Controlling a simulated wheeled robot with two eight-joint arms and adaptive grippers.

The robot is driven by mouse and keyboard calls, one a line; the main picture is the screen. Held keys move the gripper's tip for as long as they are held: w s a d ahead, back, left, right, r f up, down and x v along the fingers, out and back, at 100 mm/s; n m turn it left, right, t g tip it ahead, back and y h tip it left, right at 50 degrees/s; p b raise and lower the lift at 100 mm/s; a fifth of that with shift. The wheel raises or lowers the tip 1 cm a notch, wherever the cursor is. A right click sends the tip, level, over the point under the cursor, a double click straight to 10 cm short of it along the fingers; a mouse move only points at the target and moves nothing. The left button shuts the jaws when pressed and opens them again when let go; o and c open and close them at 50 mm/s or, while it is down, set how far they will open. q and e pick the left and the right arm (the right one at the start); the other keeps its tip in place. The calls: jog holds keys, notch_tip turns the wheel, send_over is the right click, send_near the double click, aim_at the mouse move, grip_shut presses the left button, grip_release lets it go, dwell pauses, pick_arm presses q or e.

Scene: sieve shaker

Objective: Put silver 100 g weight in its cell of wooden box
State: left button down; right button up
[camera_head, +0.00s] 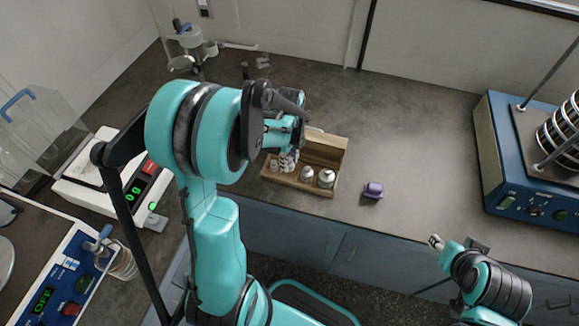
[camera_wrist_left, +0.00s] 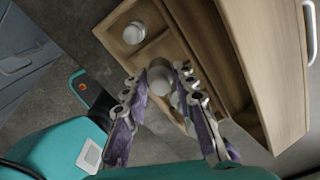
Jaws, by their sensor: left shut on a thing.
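The wooden box (camera_head: 318,189) stands open on the counter, lid at its back; it also shows in the wrist view (camera_wrist_left: 107,31). Two silver weights stand in it to the right, a larger one (camera_head: 326,178) and a smaller one (camera_head: 307,174). My left gripper (camera_head: 288,160) is over the left part of the box. In the wrist view its fingertips (camera_wrist_left: 160,80) are shut on a pale silver weight (camera_wrist_left: 160,76), over the cells. The fingers hide its lower part, so I cannot tell whether it touches the cell floor. My right gripper (camera_head: 436,242) is near the counter's front edge.
A small purple item (camera_head: 372,190) lies right of the box. A blue sieve shaker (camera_head: 505,170) stands at the right, and a balance (camera_head: 135,180) with a green display at the left.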

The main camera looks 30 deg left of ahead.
aim_at(290, 161)
pick_arm(q)
notch_tip(290, 161, down, 3)
jog(key=shift+f+b, duration=0.1)
jog(key=shift+b, duration=0.4)
jog(key=c, duration=1.5)
grip_release()
